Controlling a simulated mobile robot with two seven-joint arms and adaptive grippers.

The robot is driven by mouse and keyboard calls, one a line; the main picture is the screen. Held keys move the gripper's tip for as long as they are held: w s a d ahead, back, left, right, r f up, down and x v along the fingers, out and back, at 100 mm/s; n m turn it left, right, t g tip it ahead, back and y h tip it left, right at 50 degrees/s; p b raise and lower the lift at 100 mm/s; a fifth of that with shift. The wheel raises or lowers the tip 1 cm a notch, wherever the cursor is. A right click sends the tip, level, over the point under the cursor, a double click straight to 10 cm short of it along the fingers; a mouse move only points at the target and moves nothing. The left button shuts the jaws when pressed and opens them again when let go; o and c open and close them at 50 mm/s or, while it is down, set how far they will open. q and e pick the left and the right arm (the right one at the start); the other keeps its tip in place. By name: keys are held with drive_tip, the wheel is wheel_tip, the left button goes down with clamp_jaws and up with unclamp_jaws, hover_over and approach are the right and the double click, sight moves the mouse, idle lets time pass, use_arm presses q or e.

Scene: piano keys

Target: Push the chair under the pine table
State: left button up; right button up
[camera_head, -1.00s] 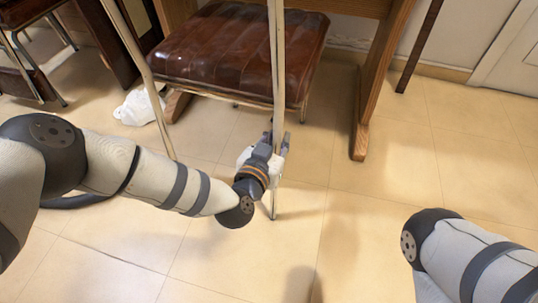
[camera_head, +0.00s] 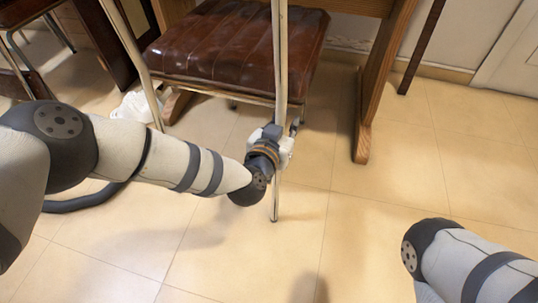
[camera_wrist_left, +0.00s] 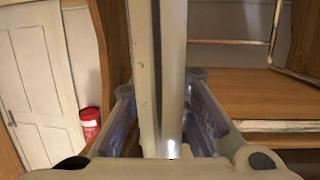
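The chair has a brown padded seat (camera_head: 240,50) and thin pale metal legs. Its seat is partly beneath the pine table (camera_head: 345,6), whose top is mostly cut off above the frame. One thick wooden table leg (camera_head: 375,95) stands right of the chair. My left gripper (camera_head: 284,140) is at the chair's near right upright (camera_head: 280,70), below seat height. In the left wrist view, the upright (camera_wrist_left: 160,70) stands between the two spread fingers, with finger faces showing on both sides. Firm contact is not clear. My right forearm shows at lower right; its gripper is out of frame.
A crumpled white thing (camera_head: 130,105) lies on the floor left of the chair. Another chair (camera_head: 35,45) stands at far left. A dark slanted post (camera_head: 420,45) is right of the table. Tiled floor (camera_head: 440,150) is clear at right. A red container (camera_wrist_left: 90,124) shows in the wrist view.

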use_arm(q)
drive_tip(key=o, duration=0.5)
drive_tip(key=s+a+p, duration=0.1)
drive_tip(key=s+p, duration=0.1)
drive_tip(key=s, duration=0.1)
drive_tip(key=s+a+p, duration=0.2)
drive_tip(key=s+p, duration=0.1)
drive_tip(key=s+a+p, duration=0.1)
drive_tip(key=s+p, duration=0.1)
drive_tip(key=s, duration=0.1)
drive_tip(key=shift+s+a, duration=0.1)
drive_tip(key=shift+a, duration=0.05)
use_arm(e)
drive_tip(key=shift+t, duration=0.4)
drive_tip(key=r, duration=0.5)
drive_tip(key=shift+w+r, duration=0.25)
drive_tip(key=shift+w, duration=0.05)
